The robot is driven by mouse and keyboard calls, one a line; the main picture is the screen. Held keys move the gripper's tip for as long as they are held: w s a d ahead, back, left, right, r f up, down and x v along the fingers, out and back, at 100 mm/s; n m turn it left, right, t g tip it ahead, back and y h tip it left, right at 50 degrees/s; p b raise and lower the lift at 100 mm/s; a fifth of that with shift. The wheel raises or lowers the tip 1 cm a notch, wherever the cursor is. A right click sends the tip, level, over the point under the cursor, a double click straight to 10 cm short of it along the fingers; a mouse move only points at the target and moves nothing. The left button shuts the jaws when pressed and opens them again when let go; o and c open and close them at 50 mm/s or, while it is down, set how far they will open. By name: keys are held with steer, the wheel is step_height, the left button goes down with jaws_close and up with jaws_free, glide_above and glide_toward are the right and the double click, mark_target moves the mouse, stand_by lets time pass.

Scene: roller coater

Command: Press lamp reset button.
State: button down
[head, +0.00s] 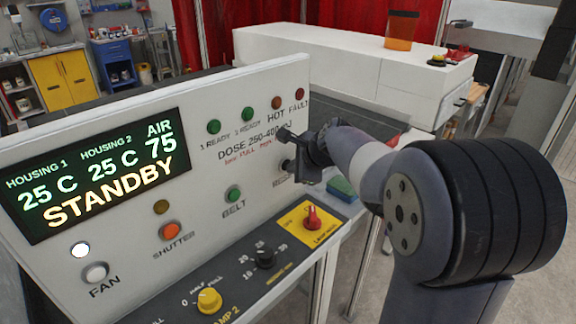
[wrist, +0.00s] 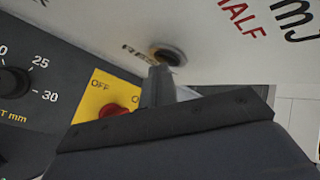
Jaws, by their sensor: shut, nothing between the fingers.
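The reset button (wrist: 168,56) is a dark round button on the white upright panel (head: 110,115), beside a label of which only "RES" shows. My gripper (wrist: 160,72) is shut and empty. In the wrist view its fingertips overlap the lower edge of the button; I cannot tell whether they touch it. In the head view my gripper (head: 297,168) is close to the panel's right part, above the partly covered label, and it largely hides the button.
The display (head: 95,175) reads STANDBY. A red rotary switch (head: 312,218) on a yellow plate sits just below my gripper. Belt button (head: 234,194), shutter button (head: 171,231) and knobs lie to the left. A white machine housing (head: 340,65) stands behind.

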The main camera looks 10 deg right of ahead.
stand_by(0.3)
steer(key=shift+s+d+b, duration=0.3)
steer(key=shift+s+d, duration=0.15)
steer(key=shift+s, duration=0.2)
steer(key=shift+s+d+b, duration=0.4)
steer(key=shift+s+d, duration=0.35)
steer(key=shift+s, duration=0.3)
steer(key=shift+s+d+b, duration=0.35)
steer(key=shift+s+d, duration=0.35)
steer(key=shift+s, duration=0.3)
steer(key=s+d+b, duration=0.1)
steer(key=s+d, duration=0.1)
steer(key=s, duration=0.1)
steer(key=shift+d+b, duration=0.15)
steer(key=shift+b, duration=0.25)
